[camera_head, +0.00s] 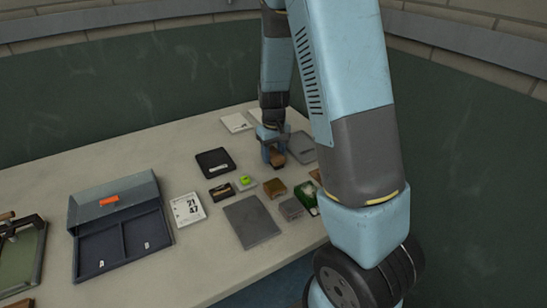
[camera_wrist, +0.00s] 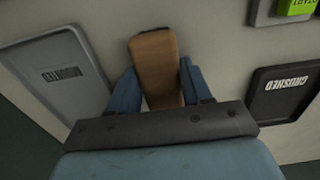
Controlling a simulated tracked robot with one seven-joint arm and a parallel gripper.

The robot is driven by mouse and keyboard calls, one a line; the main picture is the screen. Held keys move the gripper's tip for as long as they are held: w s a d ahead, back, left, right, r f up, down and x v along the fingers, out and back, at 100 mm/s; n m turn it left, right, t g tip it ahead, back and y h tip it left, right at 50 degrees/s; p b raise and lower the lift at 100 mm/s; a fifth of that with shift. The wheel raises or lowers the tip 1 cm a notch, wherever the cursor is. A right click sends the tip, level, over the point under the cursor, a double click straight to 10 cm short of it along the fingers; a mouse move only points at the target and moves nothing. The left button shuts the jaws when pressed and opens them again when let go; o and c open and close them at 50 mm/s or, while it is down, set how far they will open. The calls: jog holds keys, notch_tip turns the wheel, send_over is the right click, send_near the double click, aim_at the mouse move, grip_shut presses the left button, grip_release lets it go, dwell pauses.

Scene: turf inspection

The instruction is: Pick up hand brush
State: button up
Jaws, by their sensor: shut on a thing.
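My gripper (camera_wrist: 153,90) is shut on a brown wooden block-like thing, which looks like the hand brush (camera_wrist: 156,58). In the wrist view the brown piece stands between the two blue fingers, and its lower end is hidden behind my gripper's dark bar. In the head view my gripper (camera_head: 274,152) is low over the far part of the table, with the brown brush (camera_head: 277,158) at its fingers. Bristles are not visible, and I cannot tell whether the brush touches the table.
A grey tray marked "UNINJURED" or similar (camera_wrist: 62,77) and a black tray marked "CRUSHED" (camera_wrist: 284,90) flank my gripper. On the table (camera_head: 150,150) are a dark compartment box (camera_head: 120,235), a white number card (camera_head: 187,209), a grey plate (camera_head: 250,221) and several small boxes. The left back is clear.

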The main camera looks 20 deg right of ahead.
jog(key=shift+r, duration=0.3)
notch_tip(320, 180, up, 2)
jog(key=shift+w+r, duration=0.1)
jog(key=s+r, duration=1)
jog(key=s, duration=0.4)
jog(key=shift+s+r, duration=0.1)
